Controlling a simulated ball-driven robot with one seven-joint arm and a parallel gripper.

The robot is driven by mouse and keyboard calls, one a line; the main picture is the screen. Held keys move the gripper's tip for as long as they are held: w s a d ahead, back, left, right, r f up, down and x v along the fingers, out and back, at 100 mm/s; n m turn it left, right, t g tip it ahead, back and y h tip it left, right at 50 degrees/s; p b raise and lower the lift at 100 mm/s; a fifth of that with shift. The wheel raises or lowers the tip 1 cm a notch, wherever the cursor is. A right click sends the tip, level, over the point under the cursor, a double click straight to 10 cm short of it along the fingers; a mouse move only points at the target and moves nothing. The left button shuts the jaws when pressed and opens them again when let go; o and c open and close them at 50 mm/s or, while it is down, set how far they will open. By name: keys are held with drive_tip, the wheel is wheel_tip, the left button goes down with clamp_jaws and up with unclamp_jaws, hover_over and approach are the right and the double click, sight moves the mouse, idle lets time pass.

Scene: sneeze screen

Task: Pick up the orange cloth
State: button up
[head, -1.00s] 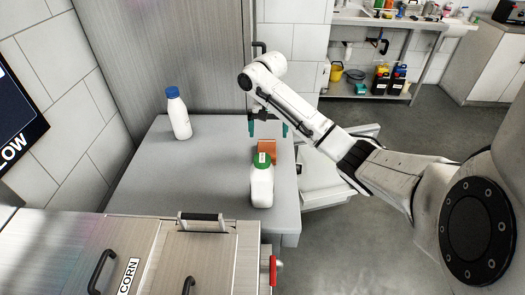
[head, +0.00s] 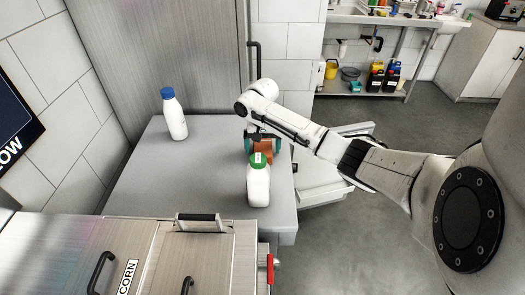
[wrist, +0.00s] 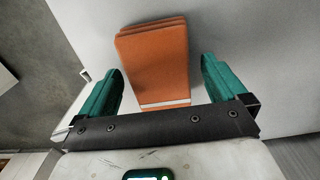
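The orange cloth (wrist: 155,62) is a folded stack lying on the grey counter, with a pale stripe near its lower end in the wrist view. In the head view the orange cloth (head: 268,147) is partly hidden behind a white bottle with a green cap (head: 258,182). My gripper (wrist: 162,78) is open, with its two teal fingers on either side of the cloth and a gap on each side. In the head view my gripper (head: 263,146) is low at the cloth. Whether the fingertips touch the counter cannot be told.
The green-capped bottle stands close in front of the cloth. A white bottle with a blue cap (head: 174,115) stands at the back left of the counter (head: 150,180). A pulled-out drawer (head: 322,183) is right of the counter. The counter's left and middle are clear.

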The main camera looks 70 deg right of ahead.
sight(263, 147)
drive_tip(key=c, duration=1)
drive_tip(key=shift+r, duration=0.1)
wheel_tip(263, 147, up, 10)
drive_tip(key=shift+f+b, duration=0.1)
drive_tip(key=shift+b, duration=0.25)
